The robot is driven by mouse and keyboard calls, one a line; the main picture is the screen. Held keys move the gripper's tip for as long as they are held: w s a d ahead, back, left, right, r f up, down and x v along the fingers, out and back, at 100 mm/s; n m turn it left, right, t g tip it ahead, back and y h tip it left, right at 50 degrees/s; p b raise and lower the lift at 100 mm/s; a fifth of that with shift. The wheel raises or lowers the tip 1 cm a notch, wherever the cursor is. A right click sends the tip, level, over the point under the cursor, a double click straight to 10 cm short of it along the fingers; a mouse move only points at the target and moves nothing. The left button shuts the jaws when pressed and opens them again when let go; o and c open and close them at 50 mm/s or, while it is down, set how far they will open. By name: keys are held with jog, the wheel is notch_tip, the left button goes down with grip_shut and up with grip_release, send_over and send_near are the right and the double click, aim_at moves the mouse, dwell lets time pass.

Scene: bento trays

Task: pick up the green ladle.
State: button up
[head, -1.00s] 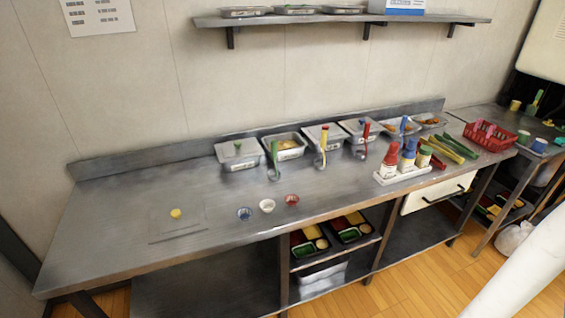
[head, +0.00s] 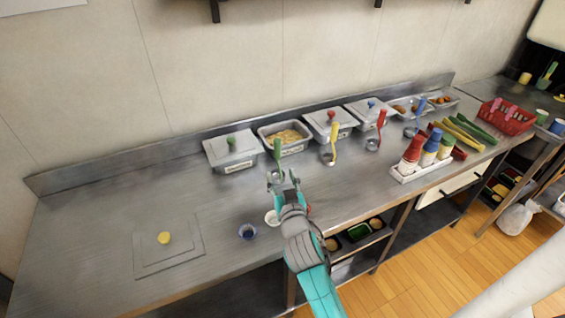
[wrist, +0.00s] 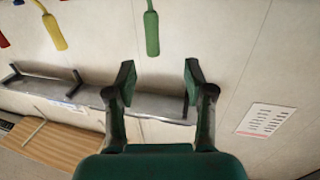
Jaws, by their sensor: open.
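The green ladle (head: 277,152) stands on the steel counter, its green handle upright and its metal bowl at the bottom, in front of the bin of yellow food. My gripper (head: 283,180) is close to it on the near side, and partly overlaps the bowl in the head view. In the wrist view the green handle (wrist: 152,32) hangs from the top edge, beyond my open fingers (wrist: 158,82) and slightly left of the middle between them. Nothing is between the fingers. The ladle's bowl is out of the wrist view.
A yellow-handled ladle (head: 334,137) and a red-handled ladle (head: 381,124) stand to the right. Lidded bins (head: 231,158) line the back. A blue bowl (head: 248,232) and a white bowl (head: 271,217) sit near the front edge.

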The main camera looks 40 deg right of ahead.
aim_at(278, 148)
jog(key=shift+m+h, duration=0.3)
jog(key=shift+h, duration=0.1)
jog(key=x, duration=0.4)
jog(key=r+x, duration=0.1)
jog(key=x, duration=0.1)
jog(key=shift+w+d, duration=0.1)
jog(key=shift+d, duration=0.5)
jog(key=shift+x, duration=3.1)
jog(key=shift+a, duration=0.1)
grip_shut()
